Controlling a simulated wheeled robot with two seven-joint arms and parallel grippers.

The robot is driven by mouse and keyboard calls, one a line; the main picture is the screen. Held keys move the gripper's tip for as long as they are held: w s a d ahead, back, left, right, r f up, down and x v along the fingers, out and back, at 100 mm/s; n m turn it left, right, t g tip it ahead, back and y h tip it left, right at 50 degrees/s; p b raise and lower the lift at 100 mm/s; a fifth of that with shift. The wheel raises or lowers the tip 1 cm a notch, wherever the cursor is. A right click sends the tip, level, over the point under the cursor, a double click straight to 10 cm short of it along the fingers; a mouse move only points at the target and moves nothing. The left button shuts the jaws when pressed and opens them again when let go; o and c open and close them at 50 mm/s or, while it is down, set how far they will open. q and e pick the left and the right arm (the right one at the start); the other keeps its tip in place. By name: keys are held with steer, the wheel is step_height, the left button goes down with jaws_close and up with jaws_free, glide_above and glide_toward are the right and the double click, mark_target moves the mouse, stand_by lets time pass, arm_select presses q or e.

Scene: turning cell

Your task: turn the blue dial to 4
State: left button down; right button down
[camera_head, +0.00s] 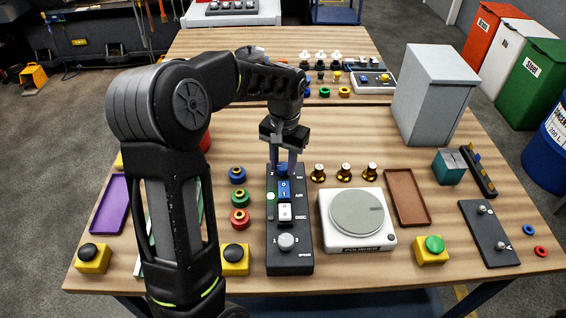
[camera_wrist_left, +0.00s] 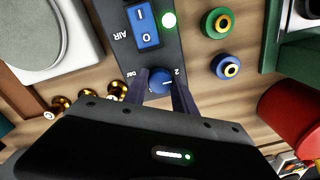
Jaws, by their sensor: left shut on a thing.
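The blue dial (camera_wrist_left: 160,82) sits at the end of a dark control panel (camera_head: 290,266), by the labels "bar" and "2" in the left wrist view. A pale mark on the dial appears to point toward the "2". My left gripper (camera_head: 284,166) reaches down to the panel's far end. Its two fingers (camera_wrist_left: 160,90) stand on either side of the dial and are shut on it. My right gripper is in neither view.
A blue rocker switch (camera_wrist_left: 143,27) marked AIR, with a lit green lamp (camera_wrist_left: 169,20), is beside the dial. Coloured rings (camera_head: 238,197) lie left; a polisher (camera_head: 357,222) and brass knobs (camera_head: 345,172) stand right.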

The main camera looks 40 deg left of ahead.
arm_select(q)
steer(key=m, duration=0.3)
steer(key=shift+m+b, duration=0.35)
steer(key=shift+m, duration=0.05)
steer(key=m, duration=0.4)
steer(key=shift+a, duration=0.1)
steer(key=m, duration=0.9)
steer(key=shift+m, duration=0.4)
steer(key=c, duration=1)
jaws_free()
